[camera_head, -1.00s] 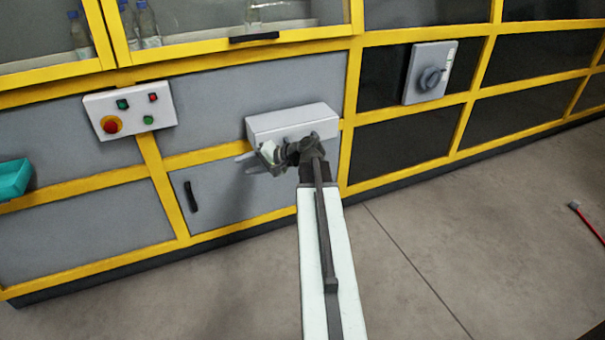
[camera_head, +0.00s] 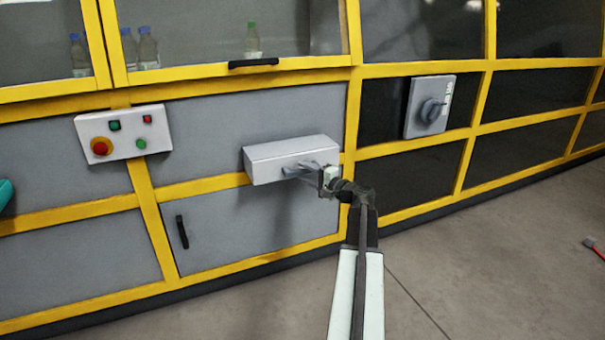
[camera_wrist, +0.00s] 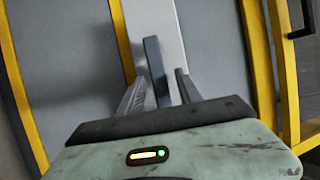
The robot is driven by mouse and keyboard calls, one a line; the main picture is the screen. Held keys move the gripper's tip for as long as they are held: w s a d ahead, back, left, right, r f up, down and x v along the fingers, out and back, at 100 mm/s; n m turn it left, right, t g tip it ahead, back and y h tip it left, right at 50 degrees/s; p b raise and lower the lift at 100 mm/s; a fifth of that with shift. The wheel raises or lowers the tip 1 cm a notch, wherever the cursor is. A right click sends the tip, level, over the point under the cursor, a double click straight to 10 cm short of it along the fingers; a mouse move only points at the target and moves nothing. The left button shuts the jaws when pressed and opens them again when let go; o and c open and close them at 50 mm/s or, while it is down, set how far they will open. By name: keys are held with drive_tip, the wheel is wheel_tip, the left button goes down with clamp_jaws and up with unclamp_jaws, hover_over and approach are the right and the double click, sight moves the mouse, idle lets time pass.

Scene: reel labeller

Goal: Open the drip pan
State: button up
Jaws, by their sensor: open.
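The drip pan appears to be the light grey box (camera_head: 285,160) that juts from the machine's lower front; it shows closed against the panel. In the wrist view its pale face (camera_wrist: 156,22) runs up the middle. A darker grey bar, apparently its handle (camera_wrist: 155,65), stands out from that face. My gripper (camera_head: 300,170) is at the right part of the box's front. In the wrist view, my gripper (camera_wrist: 160,88) is open, with one finger on each side of the bar. I cannot tell whether either finger touches it. The handle is not clear in the head view.
A cabinet door with a black handle (camera_head: 182,232) is below left. A button panel (camera_head: 124,133) is at the left and a rotary switch box (camera_head: 430,107) at the right. Yellow frame bars surround the panels. The floor (camera_head: 470,270) at the right is mostly clear.

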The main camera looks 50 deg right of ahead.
drive_tip(key=shift+w, duration=0.5)
clamp_jaws()
idle(1.1)
